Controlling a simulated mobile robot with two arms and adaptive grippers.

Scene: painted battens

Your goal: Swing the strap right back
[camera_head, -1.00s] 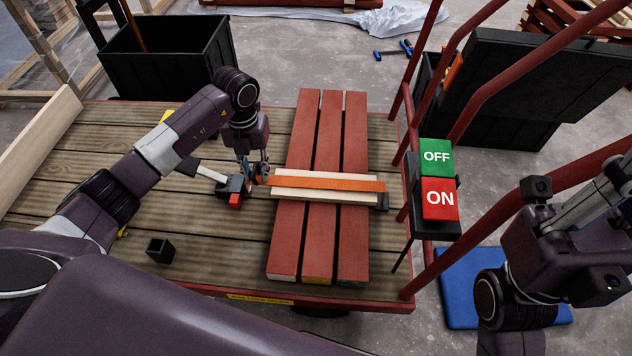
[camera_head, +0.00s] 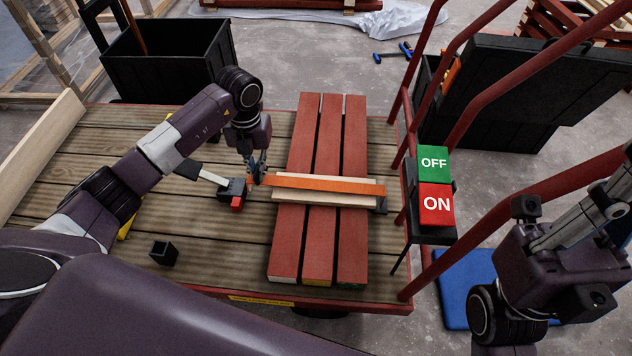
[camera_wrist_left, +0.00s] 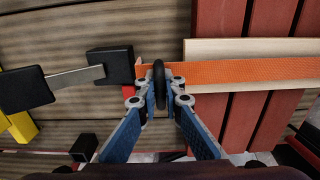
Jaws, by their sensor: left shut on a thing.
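The orange strap (camera_head: 320,184) lies across three red battens (camera_head: 303,240), over pale wooden strips (camera_head: 325,200). Its right end meets a dark block (camera_head: 381,205) beside the battens. My left gripper (camera_head: 257,175) is at the strap's left end, left of the battens. In the left wrist view, the blue fingers of my left gripper (camera_wrist_left: 160,90) are closed around a black ring (camera_wrist_left: 159,84) at the end of the strap (camera_wrist_left: 250,73). Whether the fingers also touch the orange band is hidden. My right arm shows at the right; its fingers are not visible.
A black-and-red block with a metal bar and black grip (camera_head: 212,177) lies just left of my gripper. A small black open box (camera_head: 164,253) stands on the plank deck (camera_head: 225,255). Red rails and the OFF/ON box (camera_head: 434,185) stand at the right.

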